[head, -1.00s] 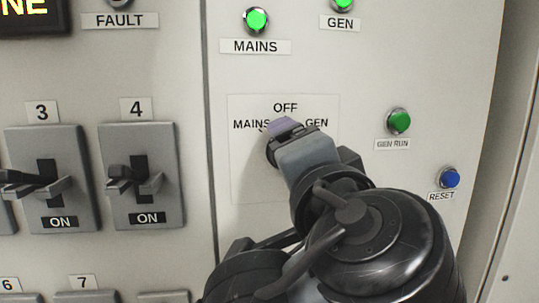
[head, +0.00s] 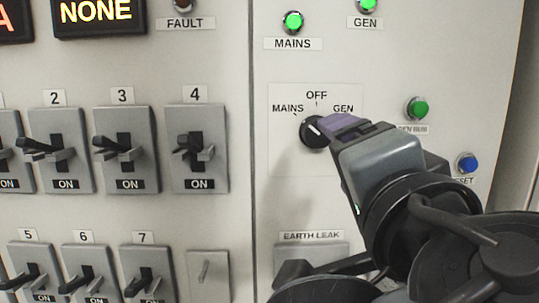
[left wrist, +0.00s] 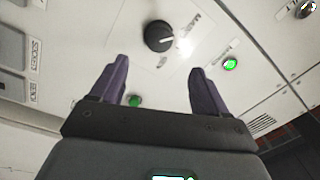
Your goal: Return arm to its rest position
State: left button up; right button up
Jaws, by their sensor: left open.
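The black rotary selector knob (head: 314,133) is on the white panel between the MAINS, OFF and GEN labels. It has a white mark; I cannot tell surely which label it points at. My left gripper (head: 350,126), with purple fingers, is just right of the knob in the head view and partly overlaps its plate. In the left wrist view the gripper (left wrist: 160,85) is open with nothing between its fingers. The knob (left wrist: 158,36) lies beyond the fingertips there, apart from them. My right gripper is in neither view.
Breaker switches, such as number 4 (head: 200,148), line the panel at left. A green GEN RUN button (head: 417,108) and a blue RESET button (head: 467,162) are close to my arm at right. Green MAINS (head: 292,22) and GEN (head: 368,5) lamps are lit above.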

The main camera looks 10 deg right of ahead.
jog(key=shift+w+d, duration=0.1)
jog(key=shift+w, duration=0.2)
